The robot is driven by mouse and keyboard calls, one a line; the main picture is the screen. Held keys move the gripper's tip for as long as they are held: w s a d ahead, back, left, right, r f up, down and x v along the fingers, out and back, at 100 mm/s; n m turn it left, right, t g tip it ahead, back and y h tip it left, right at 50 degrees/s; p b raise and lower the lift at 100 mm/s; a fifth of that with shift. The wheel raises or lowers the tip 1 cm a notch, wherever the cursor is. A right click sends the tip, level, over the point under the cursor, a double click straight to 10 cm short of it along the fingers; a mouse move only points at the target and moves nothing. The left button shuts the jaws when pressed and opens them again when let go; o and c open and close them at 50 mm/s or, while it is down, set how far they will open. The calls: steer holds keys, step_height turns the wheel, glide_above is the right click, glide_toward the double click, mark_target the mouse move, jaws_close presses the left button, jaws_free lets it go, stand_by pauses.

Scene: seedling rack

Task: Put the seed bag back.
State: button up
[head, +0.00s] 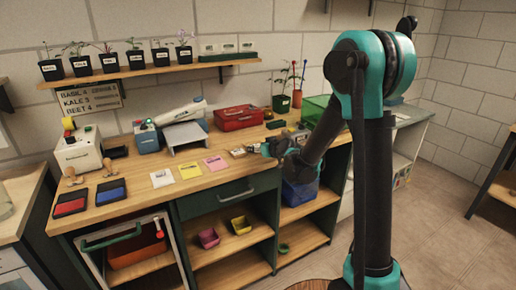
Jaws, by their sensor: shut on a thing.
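My gripper (257,149) is low over the right part of the wooden workbench, at the end of my teal and black arm. It is shut on a small pale packet (239,152), which I take to be the seed bag; the packet lies at or just above the bench top, and its far end is partly hidden by the fingers. Whether it touches the bench is too small to tell. To its left a pink packet (215,164), a yellow packet (189,172) and a white packet (162,178) lie in a row.
A red box (239,118) stands behind the gripper, and a grey stand (186,137) with a white device is left of it. Two stamp pads, red (70,206) and blue (111,191), lie at the left. Potted seedlings line the shelf (150,70). The front bench strip is clear.

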steer(key=shift+f, duration=0.1)
steer(key=o, duration=0.9)
steer(key=shift+d, duration=0.1)
steer(key=v, duration=1.2)
steer(key=s+d+f+m+g+h, duration=0.2)
steer(key=s+d+f, duration=0.2)
steer(key=s+d, duration=0.3)
steer(key=s+d+f+m+g+h, duration=0.2)
steer(key=s+d+f, duration=0.3)
steer(key=s, duration=0.6)
steer(key=s+d+f+m+g+h, duration=0.2)
steer(key=s+d+f, duration=0.3)
steer(key=s+d, duration=0.4)
steer(key=shift+m+g+h, duration=0.4)
steer(key=shift+g+h, duration=0.1)
steer(key=shift+h, duration=0.2)
steer(key=shift+s, duration=0.15)
